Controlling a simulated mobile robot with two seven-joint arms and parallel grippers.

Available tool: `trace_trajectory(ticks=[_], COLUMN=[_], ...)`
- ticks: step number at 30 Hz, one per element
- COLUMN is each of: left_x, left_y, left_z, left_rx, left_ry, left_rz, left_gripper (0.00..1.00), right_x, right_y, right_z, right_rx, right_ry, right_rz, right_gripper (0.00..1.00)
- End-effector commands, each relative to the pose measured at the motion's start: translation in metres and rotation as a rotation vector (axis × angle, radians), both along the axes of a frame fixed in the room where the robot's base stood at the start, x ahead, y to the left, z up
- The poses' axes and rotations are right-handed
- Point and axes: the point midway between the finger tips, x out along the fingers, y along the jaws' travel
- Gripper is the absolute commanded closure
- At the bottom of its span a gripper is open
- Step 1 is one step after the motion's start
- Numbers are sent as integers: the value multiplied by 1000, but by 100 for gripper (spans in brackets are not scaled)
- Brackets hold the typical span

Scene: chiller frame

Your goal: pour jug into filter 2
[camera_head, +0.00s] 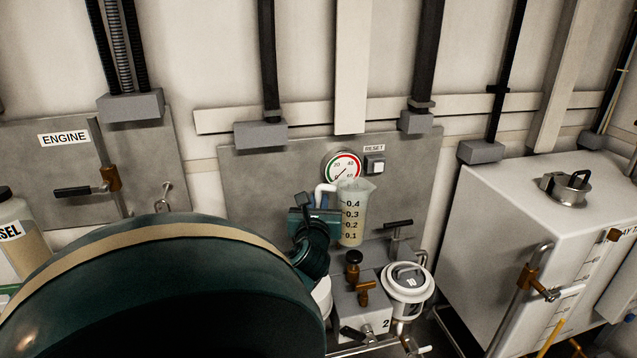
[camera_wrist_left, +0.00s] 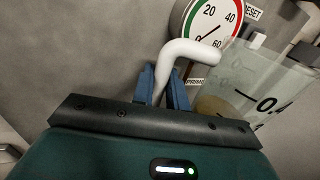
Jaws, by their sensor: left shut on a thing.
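The translucent jug (camera_head: 352,225) has a printed scale from 0.1 to 0.4 and looks nearly upright. Its lower part looks beige. My left gripper (camera_head: 316,198) is shut on the jug's white handle at the jug's left side. The wrist view shows the blue fingers (camera_wrist_left: 165,86) around the handle and part of the jug (camera_wrist_left: 275,80). Filter 2 (camera_head: 407,284) is a white round housing to the right of and below the jug, beside a grey block marked 2. My right gripper is out of view.
A pressure gauge (camera_head: 343,167) and a RESET button (camera_head: 375,165) are on the panel behind the jug. Brown-handled valves (camera_head: 364,292) and a black lever (camera_head: 398,224) stand near filter 2. A white tank (camera_head: 510,220) is at the right.

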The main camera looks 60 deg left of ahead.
Motion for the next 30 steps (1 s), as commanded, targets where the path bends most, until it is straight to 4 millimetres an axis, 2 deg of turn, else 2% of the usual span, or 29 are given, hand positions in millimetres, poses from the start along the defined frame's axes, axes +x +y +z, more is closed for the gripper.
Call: trace_trajectory(ticks=[5, 11, 17, 21, 25, 30], left_x=[1, 7, 27, 40, 47, 46], left_y=[-2, -9, -29, -43, -51, -50], left_z=[7, 29, 35, 42, 52, 51], left_rx=[27, 145, 257, 371, 576, 556], left_ry=[24, 133, 245, 356, 552, 538], left_rz=[-2, -3, -1, -1, 0, 1], left_gripper=[100, 100, 100, 100, 100, 100], right_x=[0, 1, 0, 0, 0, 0], right_y=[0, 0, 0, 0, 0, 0], right_z=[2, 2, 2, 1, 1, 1], right_rx=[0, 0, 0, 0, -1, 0], right_ry=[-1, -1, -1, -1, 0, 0], right_rz=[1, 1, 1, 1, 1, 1], right_gripper=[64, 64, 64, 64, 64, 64])
